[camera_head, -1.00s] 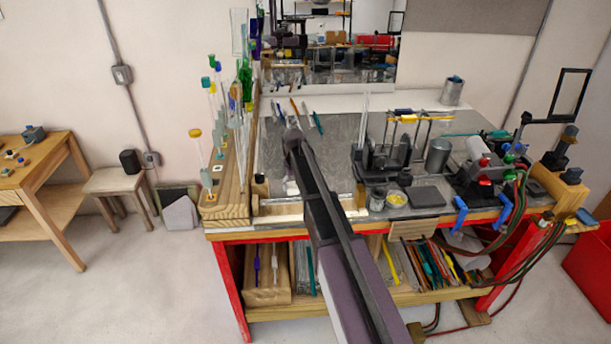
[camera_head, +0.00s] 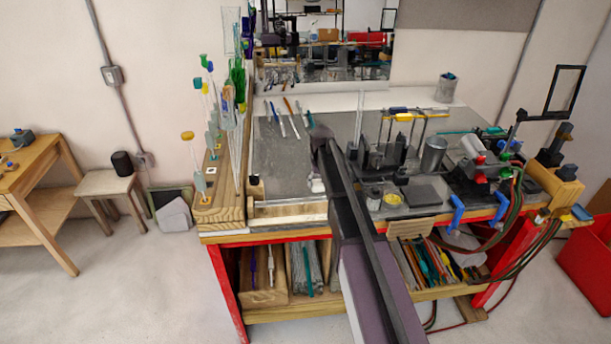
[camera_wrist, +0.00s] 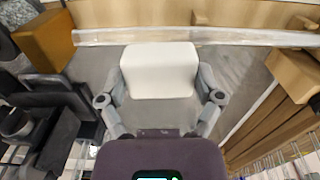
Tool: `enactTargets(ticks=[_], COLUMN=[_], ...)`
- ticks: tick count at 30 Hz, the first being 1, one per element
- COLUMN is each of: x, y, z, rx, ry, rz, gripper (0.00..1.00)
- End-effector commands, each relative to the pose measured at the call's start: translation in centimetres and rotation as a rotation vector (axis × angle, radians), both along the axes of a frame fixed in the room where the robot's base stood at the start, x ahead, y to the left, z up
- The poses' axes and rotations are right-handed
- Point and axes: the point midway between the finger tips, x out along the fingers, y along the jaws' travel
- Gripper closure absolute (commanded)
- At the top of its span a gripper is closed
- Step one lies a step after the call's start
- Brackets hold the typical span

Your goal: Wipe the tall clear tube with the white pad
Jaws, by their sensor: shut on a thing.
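My gripper (camera_wrist: 160,92) is shut on the white pad (camera_wrist: 158,70), with a grey finger on each side of it. In the head view the white pad (camera_head: 317,185) shows small beside my arm, low over the grey bench top; my gripper (camera_head: 317,177) is small and partly hidden there. A tall clear tube (camera_head: 359,115) stands upright near the dark holders, right of my arm, apart from the pad. Another clear tube (camera_head: 285,204) lies crosswise along the bench front; it also shows beyond the pad in the wrist view (camera_wrist: 200,36). I cannot tell whether the pad touches the bench.
A wooden rack (camera_head: 222,190) with several coloured glass rods lines the bench's left edge. Dark holders (camera_head: 385,155), a metal can (camera_head: 433,153) and a dark slab (camera_head: 425,195) stand on the right. Several thin tools (camera_head: 291,118) lie at the back. Bench top left of my arm is mostly clear.

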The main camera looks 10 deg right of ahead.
Motion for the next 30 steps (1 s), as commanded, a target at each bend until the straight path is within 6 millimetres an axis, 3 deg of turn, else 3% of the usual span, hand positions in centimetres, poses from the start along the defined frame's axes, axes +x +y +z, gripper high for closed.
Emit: enactTargets(ticks=[14,24,30], x=[0.1,0.1,0.1], y=[1.8,6.2,7.6], z=[0.5,3.6,4.1], rx=[0.0,0.0,0.0], ry=[0.0,0.0,0.0], rz=[0.014,0.002,-0.005], gripper=[0.54,0.54,0.54])
